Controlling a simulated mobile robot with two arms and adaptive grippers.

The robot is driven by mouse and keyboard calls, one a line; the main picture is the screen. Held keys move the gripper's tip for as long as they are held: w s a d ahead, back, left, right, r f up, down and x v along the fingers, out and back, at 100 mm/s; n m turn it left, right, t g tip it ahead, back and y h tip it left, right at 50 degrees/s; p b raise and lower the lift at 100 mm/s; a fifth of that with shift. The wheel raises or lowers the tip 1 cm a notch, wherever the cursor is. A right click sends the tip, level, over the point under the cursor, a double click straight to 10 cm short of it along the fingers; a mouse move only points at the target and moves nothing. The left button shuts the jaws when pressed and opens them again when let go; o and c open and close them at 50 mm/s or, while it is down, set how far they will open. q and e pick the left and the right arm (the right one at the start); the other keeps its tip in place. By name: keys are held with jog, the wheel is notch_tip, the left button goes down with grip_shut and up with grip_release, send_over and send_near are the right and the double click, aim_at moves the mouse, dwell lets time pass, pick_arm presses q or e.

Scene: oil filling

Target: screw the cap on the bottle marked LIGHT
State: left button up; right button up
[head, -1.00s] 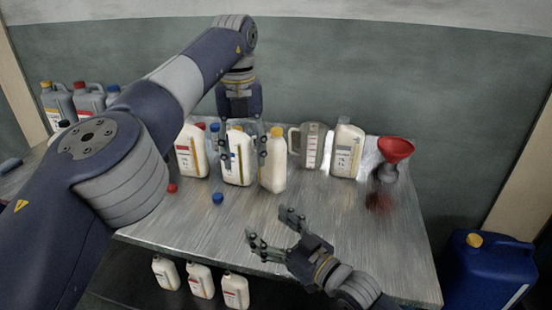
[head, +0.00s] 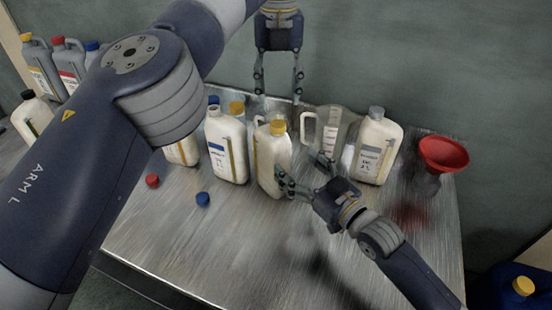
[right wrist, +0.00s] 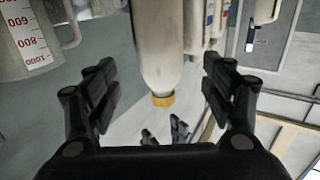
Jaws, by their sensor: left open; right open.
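A white bottle with a yellow cap (head: 278,127) stands upright near the middle of the table. Its label does not show, so I cannot tell whether it is marked LIGHT. My right gripper (head: 302,172) is open, with its fingers either side of this bottle's front; the right wrist view, upside down, shows the bottle (right wrist: 160,45) between them. My left gripper (head: 278,95) is open and empty above and behind the yellow cap. Left of it stands a white bottle (head: 228,150) whose neck looks uncapped. A red cap (head: 152,181) and a blue cap (head: 203,199) lie loose on the table.
A measuring jug (head: 330,130), a grey-capped bottle (head: 376,150) and a red funnel (head: 444,154) stand to the right. More bottles crowd behind on the left, with grey canisters (head: 40,70) beyond. The table's front (head: 240,240) is clear.

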aim_at(272, 143)
pick_arm(q)
jog(key=shift+s, duration=0.2)
pick_arm(e)
jog(key=shift+s+r, duration=0.1)
jog(key=shift+s, duration=0.05)
pick_arm(q)
jog(key=shift+w, duration=0.15)
pick_arm(e)
jog(key=x, duration=1.1)
jog(key=shift+d, duration=0.1)
grip_shut()
pick_arm(q)
jog(key=n, duration=0.6)
jog(key=shift+n, duration=0.3)
jog(key=n, duration=0.4)
jog(key=shift+n, duration=0.4)
jog(key=n, duration=0.4)
jog(key=shift+n, duration=0.4)
jog(key=n, duration=0.6)
